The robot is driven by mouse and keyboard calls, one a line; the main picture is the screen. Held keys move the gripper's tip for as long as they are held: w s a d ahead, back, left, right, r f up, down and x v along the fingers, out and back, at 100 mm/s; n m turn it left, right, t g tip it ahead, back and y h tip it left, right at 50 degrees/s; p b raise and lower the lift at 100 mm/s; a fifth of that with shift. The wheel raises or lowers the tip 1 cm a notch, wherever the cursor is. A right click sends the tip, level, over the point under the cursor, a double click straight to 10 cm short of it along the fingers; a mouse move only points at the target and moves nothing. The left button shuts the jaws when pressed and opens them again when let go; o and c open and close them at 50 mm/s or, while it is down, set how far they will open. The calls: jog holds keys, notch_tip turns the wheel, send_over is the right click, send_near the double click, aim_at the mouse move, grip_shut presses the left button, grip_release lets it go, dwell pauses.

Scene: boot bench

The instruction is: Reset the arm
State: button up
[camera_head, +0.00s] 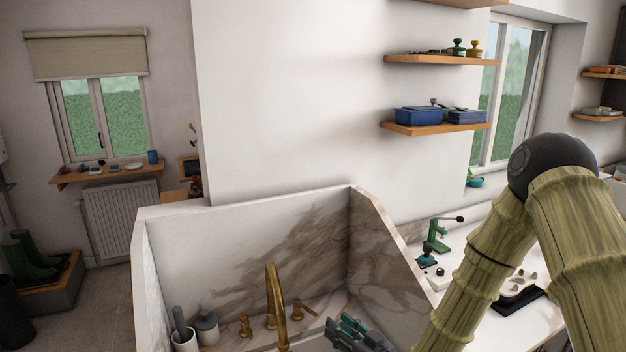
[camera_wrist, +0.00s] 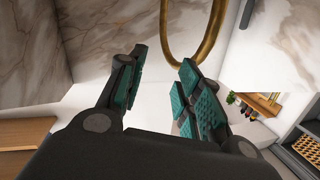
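My arm rises at the right of the head view, with a bamboo-like surface and a dark rounded elbow. My gripper (camera_head: 358,334) shows at the bottom edge of the head view, low in front of the marble sink surround, to the right of the brass faucet (camera_head: 272,300). In the wrist view my gripper (camera_wrist: 158,80) has its two teal-padded fingers apart, with nothing between them. The faucet's curved spout (camera_wrist: 166,45) shows just beyond the fingertips. Whether the spout touches a finger I cannot tell.
The marble surround (camera_head: 250,243) walls in the sink area. A grey cup (camera_head: 184,341) and a lidded jar (camera_head: 207,327) stand left of the faucet. A green press (camera_head: 437,236) and a black tray (camera_head: 518,302) are on the right counter. Shelves (camera_head: 440,61) hang above.

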jog(key=s+d+f+m+g+h, duration=0.1)
jog(key=s+d+f+g+h, duration=0.2)
jog(key=s+f, duration=0.55)
jog(key=s+d+f+m+g+h, duration=0.25)
jog(key=s+f, duration=0.35)
jog(key=f, duration=0.5)
jog(key=s+d+f+m+g+h, duration=0.15)
jog(key=s+d+f+g, duration=0.3)
jog(key=s, duration=0.85)
jog(key=s+d+f+g+h, duration=0.35)
jog(key=s+d, duration=0.25)
jog(key=s, duration=0.7)
notch_tip(320, 180, down, 23)
jog(key=b, duration=2.2)
jog(key=shift+a+m, duration=0.15)
jog(key=shift+m, duration=0.15)
jog(key=shift+s, duration=0.2)
